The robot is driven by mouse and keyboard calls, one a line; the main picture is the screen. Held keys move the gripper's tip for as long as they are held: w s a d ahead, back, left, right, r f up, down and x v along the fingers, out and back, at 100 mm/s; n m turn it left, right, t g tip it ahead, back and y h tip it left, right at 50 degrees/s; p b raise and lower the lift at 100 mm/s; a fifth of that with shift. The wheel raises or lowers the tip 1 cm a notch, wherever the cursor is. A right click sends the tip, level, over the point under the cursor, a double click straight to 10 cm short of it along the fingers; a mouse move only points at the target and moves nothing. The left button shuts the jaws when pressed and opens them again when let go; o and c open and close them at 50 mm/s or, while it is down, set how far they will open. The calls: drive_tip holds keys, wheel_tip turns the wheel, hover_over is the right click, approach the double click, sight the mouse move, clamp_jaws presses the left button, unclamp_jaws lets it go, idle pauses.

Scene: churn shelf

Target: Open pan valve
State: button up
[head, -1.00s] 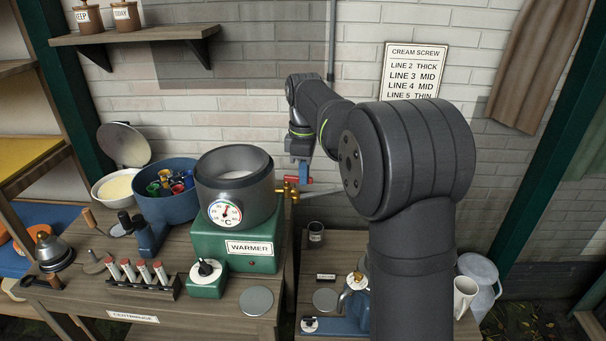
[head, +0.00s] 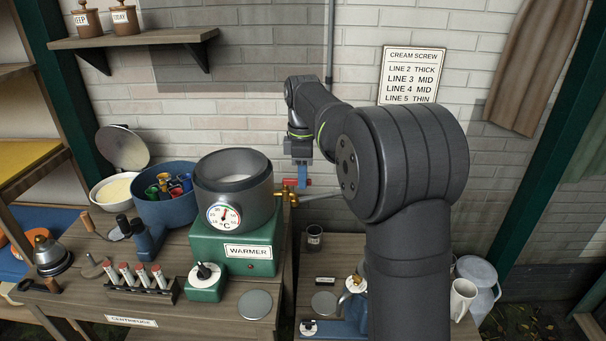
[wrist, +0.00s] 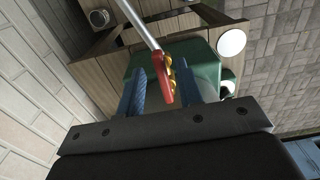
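The pan valve is a small brass fitting (head: 289,196) on the right side of the round metal pan (head: 234,200), with a red lever. A thin silver spout runs right from it. In the wrist view the red lever (wrist: 161,88) lies between the two blue fingers of my gripper (wrist: 159,85), with brass (wrist: 170,72) beside it. The fingers are open, with a gap visible on each side of the lever. In the head view my gripper (head: 300,167) points down just above the valve, and its fingertips are hard to make out.
The pan stands on a green warmer box (head: 235,248) and has a temperature dial (head: 224,215) on its front. A blue tub (head: 165,209) of coloured items is to its left. A lower bench with a small cup (head: 314,238) is below right. The brick wall is close behind.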

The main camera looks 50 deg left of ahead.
wheel_tip(320, 180, up, 17)
drive_tip(key=shift+r, duration=0.2)
idle(0.6)
drive_tip(key=shift+f, duration=0.15)
idle(0.4)
wheel_tip(320, 180, down, 17)
drive_tip(key=shift+f, duration=0.15)
idle(0.5)
